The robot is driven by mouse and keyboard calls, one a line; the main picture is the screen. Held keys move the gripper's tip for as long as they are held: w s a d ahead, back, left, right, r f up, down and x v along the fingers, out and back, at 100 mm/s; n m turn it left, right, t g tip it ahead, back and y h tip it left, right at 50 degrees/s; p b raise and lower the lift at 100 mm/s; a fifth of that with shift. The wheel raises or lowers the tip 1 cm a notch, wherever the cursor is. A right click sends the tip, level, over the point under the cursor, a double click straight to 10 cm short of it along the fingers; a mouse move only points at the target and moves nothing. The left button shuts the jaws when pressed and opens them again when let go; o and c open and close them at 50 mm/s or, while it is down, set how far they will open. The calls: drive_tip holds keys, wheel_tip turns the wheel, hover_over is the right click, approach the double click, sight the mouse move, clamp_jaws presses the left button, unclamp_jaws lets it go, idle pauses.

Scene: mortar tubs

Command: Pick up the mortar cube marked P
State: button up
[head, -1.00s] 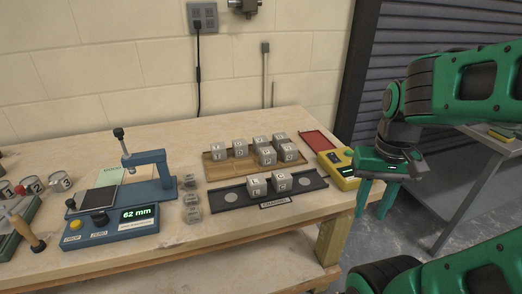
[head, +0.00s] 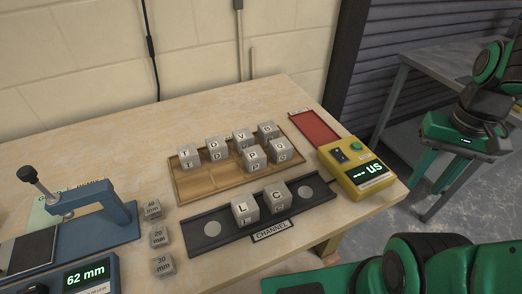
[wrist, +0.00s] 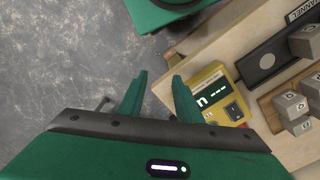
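The grey mortar cube marked P (head: 254,158) sits in the front row of a wooden tray (head: 196,187), left of the cube marked Q (head: 280,151). Behind them stand cubes marked T (head: 188,158), D (head: 217,149) and V (head: 241,139), and one at the right end (head: 267,132) whose letter is unclear. My gripper (head: 424,200) is right of the table, apart from the cubes. In the wrist view my gripper (wrist: 159,76) is open and empty, its fingers over the floor beside the table edge.
A black channel tray (head: 210,243) in front holds cubes L (head: 244,210) and C (head: 276,197). A yellow meter (head: 347,181) stands between the wooden tray and my gripper, with a red tray (head: 313,128) behind. Small mm blocks (head: 158,238) and a blue gauge (head: 100,237) are left.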

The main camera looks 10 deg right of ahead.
drive_tip(key=o, duration=0.8)
drive_tip(key=shift+s+a+r+n, duration=0.15)
drive_tip(key=shift+r+n, duration=0.25)
drive_tip(key=shift+r, duration=0.05)
drive_tip(key=shift+c, duration=0.2)
drive_tip(key=w+a+r+n, duration=0.3)
drive_tip(key=w+a+n, duration=1.3)
drive_tip(key=w, duration=0.1)
drive_tip(key=w+a+n, duration=0.1)
drive_tip(key=a+n, duration=0.2)
drive_tip(key=a, duration=0.3)
drive_tip(key=w+a+n, duration=0.1)
drive_tip(key=a+n, duration=0.3)
drive_tip(key=a, duration=0.2)
drive_tip(key=w+a+n, duration=0.1)
drive_tip(key=a+n, duration=0.2)
drive_tip(key=a, duration=0.3)
drive_tip(key=shift+f+n, duration=0.2)
drive_tip(key=shift+n, duration=0.1)
hover_over(254, 152)
wheel_tip(254, 152, down, 4)
drive_tip(key=shift+d+f, duration=0.1)
drive_tip(key=shift+f, duration=0.1)
drive_tip(key=shift+s+f, duration=0.1)
drive_tip(key=shift+f, duration=3.05)
